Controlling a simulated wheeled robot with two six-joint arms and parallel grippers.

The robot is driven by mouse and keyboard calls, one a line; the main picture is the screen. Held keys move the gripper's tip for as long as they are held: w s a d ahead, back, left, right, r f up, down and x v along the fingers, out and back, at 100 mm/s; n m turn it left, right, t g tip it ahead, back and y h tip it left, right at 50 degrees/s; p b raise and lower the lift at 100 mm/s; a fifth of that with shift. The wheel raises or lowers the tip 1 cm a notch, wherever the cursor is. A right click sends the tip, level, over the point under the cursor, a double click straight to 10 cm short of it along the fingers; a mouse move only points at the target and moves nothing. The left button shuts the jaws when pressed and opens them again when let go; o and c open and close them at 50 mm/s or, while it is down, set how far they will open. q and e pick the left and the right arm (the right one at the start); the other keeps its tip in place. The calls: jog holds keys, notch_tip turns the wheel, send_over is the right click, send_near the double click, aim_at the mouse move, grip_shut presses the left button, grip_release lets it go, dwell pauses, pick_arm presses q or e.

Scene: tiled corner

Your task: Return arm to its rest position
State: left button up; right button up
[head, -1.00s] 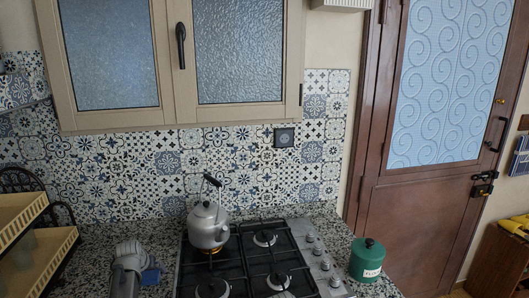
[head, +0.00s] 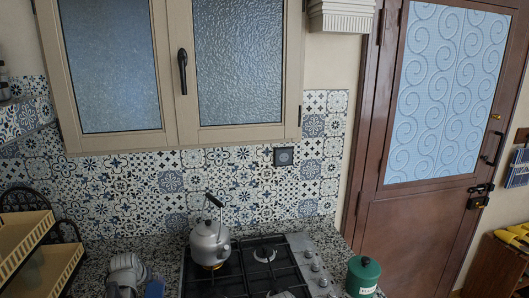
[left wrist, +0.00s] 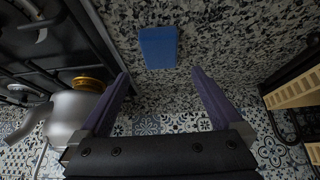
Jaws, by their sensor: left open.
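My left gripper (head: 125,274) is low in the head view, over the speckled counter left of the stove. In the left wrist view its two purple-grey fingers are spread wide with nothing between them (left wrist: 160,75). A blue block, perhaps a sponge (head: 154,289), lies on the counter beside it; it also shows beyond the fingertips in the left wrist view (left wrist: 158,47). My right gripper is not in view.
A grey kettle (head: 209,243) stands on the black stove (head: 262,272), over an orange glow. A green canister (head: 363,274) is right of the stove. A cream-edged rack (head: 28,240) stands at the left. Tiled wall and cabinet (head: 180,85) are behind.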

aim_at(154, 288)
pick_arm(q)
jog(key=b+x, duration=0.9)
jog(key=shift+w+f, duration=0.1)
jog(key=shift+f, duration=0.25)
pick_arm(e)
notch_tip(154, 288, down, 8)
pick_arm(q)
notch_tip(154, 288, up, 11)
jog(key=p, duration=1.1)
jog(key=s+a+f+n+g+y+b, duration=0.1)
jog(key=s+a+f+n, duration=0.1)
jog(key=a, duration=0.6)
jog(key=shift+s+a+n+y+b, duration=0.35)
jog(key=shift+s+n, duration=0.2)
jog(key=shift+n, duration=0.45)
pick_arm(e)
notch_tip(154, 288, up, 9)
pick_arm(q)
jog(key=shift+d, duration=0.1)
